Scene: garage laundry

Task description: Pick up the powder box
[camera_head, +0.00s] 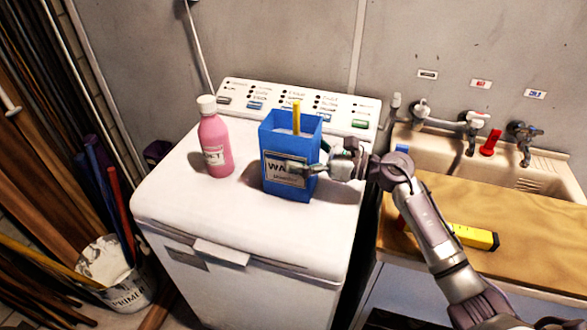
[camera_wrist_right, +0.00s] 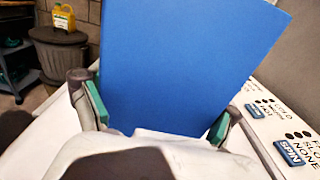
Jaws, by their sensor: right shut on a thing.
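The powder box is a blue open-topped box (camera_head: 277,148) with a white label and a yellow stick standing up out of it. It stands upright on the white washing machine; I cannot tell if its base touches the lid. My right gripper (camera_head: 305,168) reaches in from the right and is shut on the box near its label. In the right wrist view, the blue box face (camera_wrist_right: 185,65) fills the space between the two green-padded fingers (camera_wrist_right: 158,118). My left gripper is in neither view.
A pink bottle (camera_head: 214,142) stands on the washing machine (camera_head: 210,225) left of the box. The control panel (camera_head: 290,103) rises behind. To the right are a sink (camera_head: 450,150) and a wooden counter (camera_head: 490,215) with a yellow tool (camera_head: 474,236). A primer bucket (camera_head: 112,275) stands at lower left.

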